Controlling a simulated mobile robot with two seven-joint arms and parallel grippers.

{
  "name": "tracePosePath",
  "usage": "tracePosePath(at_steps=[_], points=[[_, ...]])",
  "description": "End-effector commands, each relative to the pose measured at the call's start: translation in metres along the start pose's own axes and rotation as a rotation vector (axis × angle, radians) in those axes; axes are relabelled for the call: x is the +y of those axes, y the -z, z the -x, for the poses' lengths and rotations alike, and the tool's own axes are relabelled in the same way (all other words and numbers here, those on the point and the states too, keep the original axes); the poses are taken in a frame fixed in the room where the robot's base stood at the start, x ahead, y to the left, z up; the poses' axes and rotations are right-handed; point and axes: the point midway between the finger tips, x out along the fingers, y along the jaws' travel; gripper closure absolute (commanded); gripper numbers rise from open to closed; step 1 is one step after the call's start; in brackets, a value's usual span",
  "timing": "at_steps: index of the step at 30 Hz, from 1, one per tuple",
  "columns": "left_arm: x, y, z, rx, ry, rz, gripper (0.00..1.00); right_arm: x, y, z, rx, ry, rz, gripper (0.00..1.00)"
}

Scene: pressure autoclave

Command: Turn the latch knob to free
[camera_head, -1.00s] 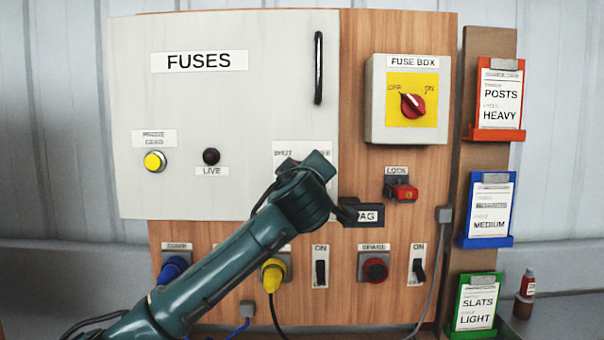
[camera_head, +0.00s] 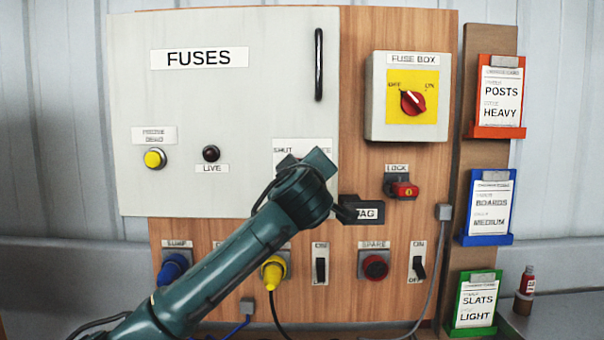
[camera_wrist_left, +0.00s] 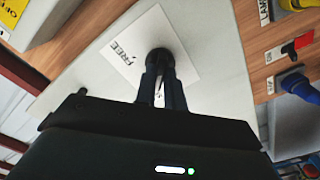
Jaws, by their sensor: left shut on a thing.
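The dark round latch knob (camera_wrist_left: 159,55) sits on a white label plate (camera_wrist_left: 183,38) on the fuse cabinet door. The word FREE shows beside it in the left wrist view; SHUT is partly visible at the plate's left in the head view. My left gripper (camera_wrist_left: 160,74) is shut on the knob, one finger on each side. In the head view my left arm hides the knob and the fingers, and only part of the label plate (camera_head: 283,147) shows. I cannot tell which way the knob points. My right gripper is in neither view.
The grey cabinet door (camera_head: 230,105) has a black handle (camera_head: 318,65) near its right edge. To the right are the fuse box switch (camera_head: 412,102), a red lock (camera_head: 402,188) and a black tag (camera_head: 375,211). Sockets and switches line the board below the door.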

Motion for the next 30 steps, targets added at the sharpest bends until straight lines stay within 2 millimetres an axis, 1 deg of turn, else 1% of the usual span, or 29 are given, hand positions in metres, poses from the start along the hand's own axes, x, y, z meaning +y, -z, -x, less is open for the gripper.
tracePosePath(at_steps=[8,18,25,30], points=[[-0.001,-0.004,0.000,-0.007,0.002,-0.149,1.00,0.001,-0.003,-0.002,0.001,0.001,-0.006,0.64],[0.001,0.000,-0.001,-0.005,0.002,-0.466,1.00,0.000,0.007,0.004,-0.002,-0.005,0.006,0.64],[0.001,0.000,-0.001,-0.005,0.002,-0.686,1.00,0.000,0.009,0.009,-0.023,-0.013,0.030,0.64],[0.001,0.001,-0.001,-0.005,0.003,-0.849,1.00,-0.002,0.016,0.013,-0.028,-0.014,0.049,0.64]])
